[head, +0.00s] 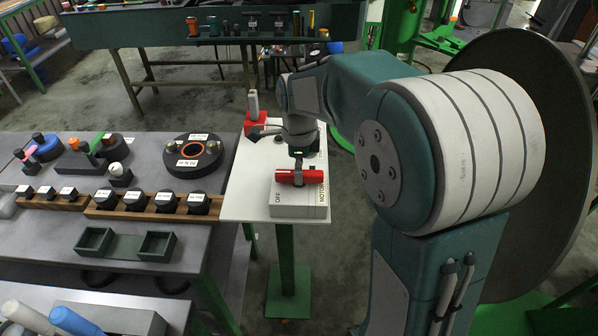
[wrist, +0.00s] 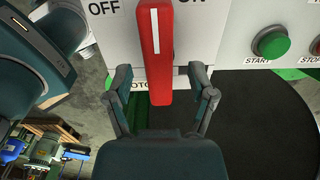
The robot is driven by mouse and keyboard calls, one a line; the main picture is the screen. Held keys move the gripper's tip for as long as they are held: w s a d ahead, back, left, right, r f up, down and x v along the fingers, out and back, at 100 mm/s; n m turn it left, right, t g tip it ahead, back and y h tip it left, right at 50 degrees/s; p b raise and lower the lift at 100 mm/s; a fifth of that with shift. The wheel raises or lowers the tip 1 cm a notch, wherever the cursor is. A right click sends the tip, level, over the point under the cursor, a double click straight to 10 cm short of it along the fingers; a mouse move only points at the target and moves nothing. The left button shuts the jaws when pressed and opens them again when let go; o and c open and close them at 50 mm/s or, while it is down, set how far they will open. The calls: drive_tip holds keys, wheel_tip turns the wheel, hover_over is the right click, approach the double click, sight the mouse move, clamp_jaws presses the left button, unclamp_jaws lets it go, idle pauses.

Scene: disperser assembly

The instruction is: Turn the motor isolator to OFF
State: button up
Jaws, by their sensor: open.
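The motor isolator is a white box (head: 299,211) on a white stand, with a red bar handle (head: 297,177) on it. In the wrist view the red handle (wrist: 155,45) stands nearly upright, its white stripe pointing up between the OFF label (wrist: 104,8) on the left and the partly covered ON label on the right. My gripper (head: 298,166) is over the handle in the head view. In the wrist view my gripper (wrist: 160,72) is open, one finger on each side of the handle's lower end, with visible gaps on both sides.
A green START button (wrist: 271,43) is to the right of the handle, with a STOP label near the edge. A red box with a grey lever (head: 257,122) stands behind the isolator. A grey workbench (head: 60,235) with parts and trays (head: 125,245) lies left.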

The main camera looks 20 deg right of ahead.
drive_tip(key=shift+f, duration=0.8)
clamp_jaws()
